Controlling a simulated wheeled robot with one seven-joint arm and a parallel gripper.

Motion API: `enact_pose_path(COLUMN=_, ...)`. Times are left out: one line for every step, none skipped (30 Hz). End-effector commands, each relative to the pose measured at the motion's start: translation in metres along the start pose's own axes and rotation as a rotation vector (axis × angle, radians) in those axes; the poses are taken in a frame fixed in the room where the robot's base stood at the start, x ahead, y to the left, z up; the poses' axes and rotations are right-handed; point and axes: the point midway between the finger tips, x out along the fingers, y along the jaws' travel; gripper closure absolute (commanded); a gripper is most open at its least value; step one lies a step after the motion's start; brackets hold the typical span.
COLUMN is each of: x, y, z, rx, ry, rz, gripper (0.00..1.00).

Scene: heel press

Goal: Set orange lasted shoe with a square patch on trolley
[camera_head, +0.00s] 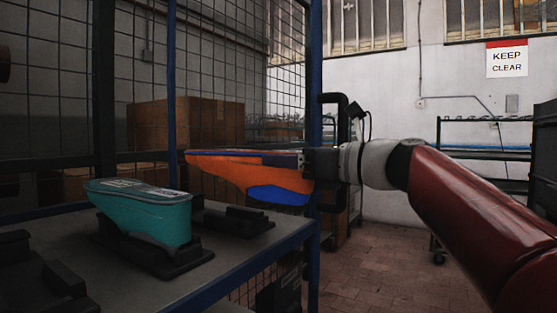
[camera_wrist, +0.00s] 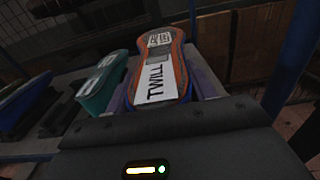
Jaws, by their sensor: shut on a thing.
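An orange lasted shoe (camera_head: 262,177) with a blue patch on its side hangs level in the air over the right part of the bench. My gripper (camera_head: 303,162) is shut on its right end. In the wrist view the shoe (camera_wrist: 184,81) lies between my fingers, and its top carries a white label reading TWILL. I cannot make out a square outline on the side patch. A green-framed wheeled rack (camera_head: 486,148), possibly the trolley, stands at the back right, partly hidden by my arm.
A teal lasted shoe (camera_head: 150,211) sits on a black holder on the grey bench (camera_head: 232,262). An empty-looking black holder (camera_head: 236,219) is beside it. A blue post (camera_head: 314,110) and wire mesh stand close behind my gripper. Floor (camera_head: 375,265) is clear on the right.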

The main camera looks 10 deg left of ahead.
Motion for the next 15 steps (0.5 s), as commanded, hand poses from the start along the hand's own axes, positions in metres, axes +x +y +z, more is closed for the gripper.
enact_pose_path(x=0.0, y=0.002, z=0.002, rx=-0.002, ry=-0.004, rz=0.002, gripper=1.0)
enact_pose_path(x=0.001, y=0.002, z=0.002, rx=-0.002, ry=-0.004, rz=0.002, gripper=1.0)
enact_pose_path(x=0.002, y=0.002, z=0.002, rx=-0.002, ry=-0.004, rz=0.003, gripper=1.0)
enact_pose_path(x=0.003, y=0.002, z=0.002, rx=-0.002, ry=-0.004, rz=0.003, gripper=1.0)
enact_pose_path(x=0.005, y=0.002, z=0.002, rx=-0.002, ry=-0.004, rz=0.003, gripper=1.0)
enact_pose_path(x=0.007, y=0.002, z=0.001, rx=-0.002, ry=-0.004, rz=0.004, gripper=1.0)
enact_pose_path(x=0.009, y=0.003, z=0.001, rx=-0.002, ry=-0.004, rz=0.004, gripper=1.0)
enact_pose_path(x=0.011, y=0.003, z=0.001, rx=-0.002, ry=-0.004, rz=0.005, gripper=1.0)
enact_pose_path(x=0.015, y=0.003, z=0.0, rx=-0.001, ry=-0.004, rz=0.005, gripper=1.0)
enact_pose_path(x=0.017, y=0.002, z=0.0, rx=-0.001, ry=-0.005, rz=0.005, gripper=1.0)
enact_pose_path(x=0.019, y=0.002, z=-0.001, rx=-0.001, ry=-0.005, rz=0.004, gripper=1.0)
enact_pose_path(x=0.022, y=0.002, z=-0.001, rx=-0.001, ry=-0.005, rz=0.004, gripper=1.0)
enact_pose_path(x=0.025, y=0.002, z=-0.001, rx=-0.001, ry=-0.005, rz=0.004, gripper=1.0)
enact_pose_path(x=0.027, y=0.002, z=-0.002, rx=-0.001, ry=-0.005, rz=0.004, gripper=1.0)
enact_pose_path(x=0.03, y=0.002, z=-0.002, rx=-0.001, ry=-0.004, rz=0.003, gripper=1.0)
